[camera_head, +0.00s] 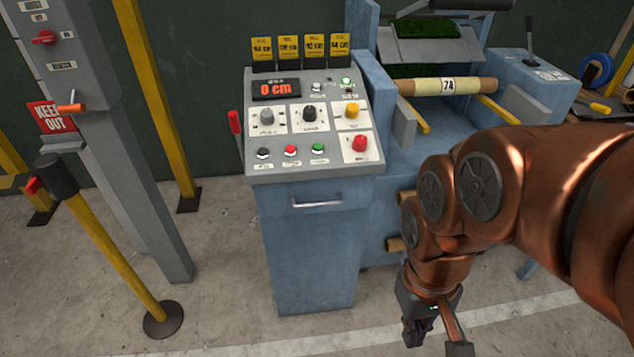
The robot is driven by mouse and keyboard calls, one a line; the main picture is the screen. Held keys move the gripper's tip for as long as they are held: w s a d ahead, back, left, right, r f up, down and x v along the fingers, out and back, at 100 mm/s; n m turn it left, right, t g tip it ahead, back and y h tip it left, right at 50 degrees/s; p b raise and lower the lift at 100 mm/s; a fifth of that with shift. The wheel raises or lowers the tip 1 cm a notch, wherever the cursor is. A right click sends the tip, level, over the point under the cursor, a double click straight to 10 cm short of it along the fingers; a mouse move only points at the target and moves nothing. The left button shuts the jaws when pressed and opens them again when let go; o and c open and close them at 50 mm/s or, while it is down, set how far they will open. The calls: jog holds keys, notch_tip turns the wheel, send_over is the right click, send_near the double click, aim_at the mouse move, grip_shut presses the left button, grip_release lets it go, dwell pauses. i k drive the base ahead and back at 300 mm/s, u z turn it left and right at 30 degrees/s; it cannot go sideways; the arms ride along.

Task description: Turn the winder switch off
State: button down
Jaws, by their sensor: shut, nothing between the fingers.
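A grey control panel (309,166) tops a blue cabinet at centre. It carries a grey knob (267,117), a black knob (309,112), a yellow knob (352,110) and a red knob (360,143). Below them are a black button (263,153), a red button (290,151) and a green button (318,149). The labels are too small to read, so I cannot tell which control is the winder switch. A display (276,89) reads "0 cm". My gripper (413,338) is shut and empty, low in front of the machine, right of the cabinet and well below the panel.
A red-handled lever (235,122) sticks out at the panel's left. A roll marked 74 (448,87) lies on the machine behind my arm. A grey post with a red "keep out" sign (51,117) and a yellow barrier post (118,260) stand at left. The floor before the cabinet is clear.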

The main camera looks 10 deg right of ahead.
aim_at(359, 144)
jog(key=u, duration=0.5)
jog(key=k, duration=1.1)
jog(key=z, duration=0.45)
jog(key=i, duration=1.45)
jog(key=u, duration=0.85)
jog(key=i, duration=0.2)
jog(key=u, duration=0.3)
